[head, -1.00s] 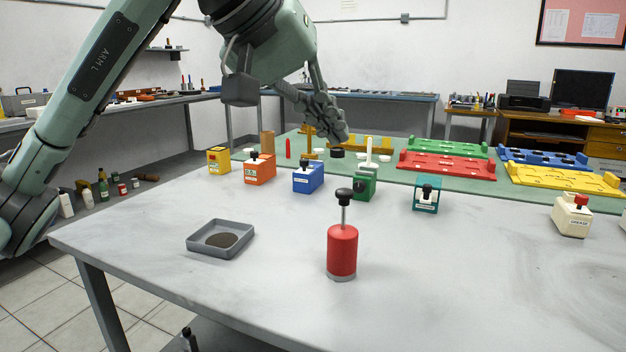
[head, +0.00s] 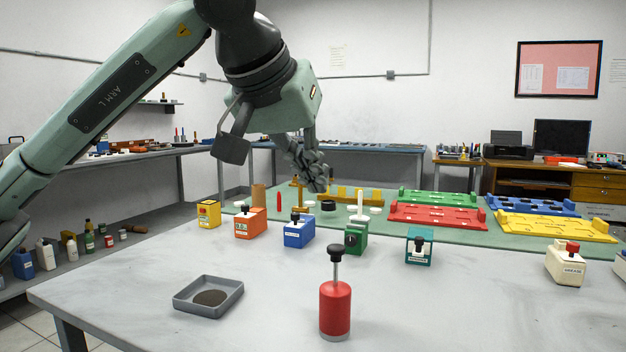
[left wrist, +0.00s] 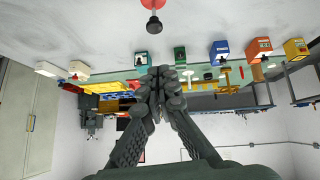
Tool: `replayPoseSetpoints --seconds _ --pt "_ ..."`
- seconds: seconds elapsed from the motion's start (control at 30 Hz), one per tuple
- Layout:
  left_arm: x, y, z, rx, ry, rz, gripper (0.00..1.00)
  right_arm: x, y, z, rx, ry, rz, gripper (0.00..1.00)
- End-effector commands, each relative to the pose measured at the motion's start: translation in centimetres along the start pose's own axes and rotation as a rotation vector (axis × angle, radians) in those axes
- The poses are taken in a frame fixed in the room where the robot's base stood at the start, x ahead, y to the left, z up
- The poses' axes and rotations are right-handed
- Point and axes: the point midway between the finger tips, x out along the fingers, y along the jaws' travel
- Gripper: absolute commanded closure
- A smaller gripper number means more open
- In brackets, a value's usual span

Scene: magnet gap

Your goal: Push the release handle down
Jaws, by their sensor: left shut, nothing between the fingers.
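A red cylinder (head: 335,306) with a thin metal rod and a black knob (head: 335,249) on top stands upright at the front of the grey table. The rod is raised well clear of the body. I take this knob as the handle, but no label shows. The red cylinder also shows at the top of the left wrist view (left wrist: 153,4), knob toward me. My left gripper (head: 318,185) is shut and empty, in the air above the far part of the table, well behind and above the knob. Its fingertips (left wrist: 165,75) meet in the left wrist view. My right gripper is not in view.
A grey tray (head: 182,306) with a dark disc lies left of the red cylinder. A row of small coloured boxes, including orange (head: 250,225), blue (head: 298,233) and green (head: 356,239), stands behind. Coloured racks (head: 437,215) lie farther back on a green mat. The table around the cylinder is clear.

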Motion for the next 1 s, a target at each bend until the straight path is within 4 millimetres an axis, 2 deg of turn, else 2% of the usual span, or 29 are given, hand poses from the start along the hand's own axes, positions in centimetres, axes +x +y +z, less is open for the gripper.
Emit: replayPoseSetpoints --seconds 0.03,0.2,0.3,0.4,0.63,1.0 --pt "1.3 0.1 0.1 -0.001 -0.005 0.001 1.00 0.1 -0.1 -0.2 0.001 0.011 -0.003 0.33" --pt "5.0 0.0 0.2 -0.001 -0.004 0.002 1.00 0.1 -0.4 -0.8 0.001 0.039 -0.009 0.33" --pt "7.0 0.1 0.1 -0.002 -0.004 0.001 1.00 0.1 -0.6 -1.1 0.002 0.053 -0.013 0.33" --pt "8.2 0.0 1.3 0.000 -0.003 0.001 1.00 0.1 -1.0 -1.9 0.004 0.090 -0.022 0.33" --pt "9.6 0.0 2.7 -0.001 0.000 0.001 1.00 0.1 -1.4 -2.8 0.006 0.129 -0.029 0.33" --pt "9.7 0.0 2.8 -0.002 0.001 0.000 1.00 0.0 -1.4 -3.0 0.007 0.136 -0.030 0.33"
